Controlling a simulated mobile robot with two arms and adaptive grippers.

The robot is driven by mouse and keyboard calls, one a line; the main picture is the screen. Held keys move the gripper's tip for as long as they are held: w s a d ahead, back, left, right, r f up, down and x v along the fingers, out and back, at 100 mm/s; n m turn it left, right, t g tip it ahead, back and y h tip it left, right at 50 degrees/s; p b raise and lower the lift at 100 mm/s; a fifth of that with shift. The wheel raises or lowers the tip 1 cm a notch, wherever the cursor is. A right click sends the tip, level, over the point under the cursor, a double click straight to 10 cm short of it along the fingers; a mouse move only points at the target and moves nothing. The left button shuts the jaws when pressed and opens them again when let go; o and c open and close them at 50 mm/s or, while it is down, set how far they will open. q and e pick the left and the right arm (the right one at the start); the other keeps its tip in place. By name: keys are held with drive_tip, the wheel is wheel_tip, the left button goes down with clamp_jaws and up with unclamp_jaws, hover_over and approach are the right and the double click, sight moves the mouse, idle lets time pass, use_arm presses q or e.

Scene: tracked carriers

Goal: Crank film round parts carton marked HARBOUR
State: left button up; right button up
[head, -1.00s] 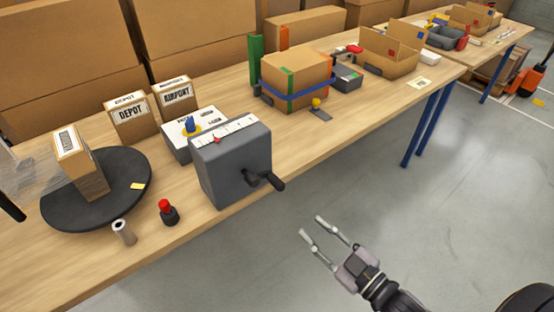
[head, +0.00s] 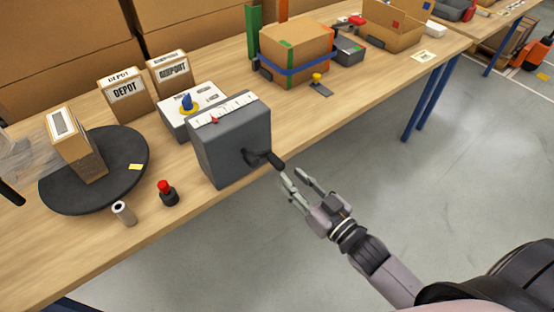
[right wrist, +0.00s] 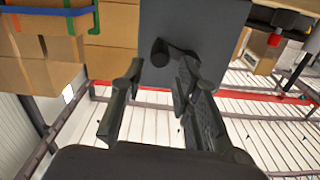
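A brown carton (head: 82,158) with a white label stands on the dark round turntable (head: 122,172); its label text is not readable. Clear film (head: 22,158) reaches it from the left. A grey crank box (head: 228,145) stands at the table edge, with a red pointer on its white scale and a black crank handle (head: 268,158) on its front. My right gripper (head: 291,175) is open and empty, just short of the handle. In the right wrist view, the handle (right wrist: 160,52) appears between and beyond the open fingers (right wrist: 160,78). My left gripper is out of view.
A red-topped button (head: 168,193) and a small roll (head: 123,213) lie near the turntable. Cartons marked DEPOT (head: 125,97) and apparently AIRPORT (head: 172,70) stand behind. A white box with a blue knob (head: 188,103) is behind the crank box.

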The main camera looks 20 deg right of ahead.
sight(282, 168)
drive_tip(key=x, duration=0.7)
drive_tip(key=shift+p, duration=0.35)
clamp_jaws()
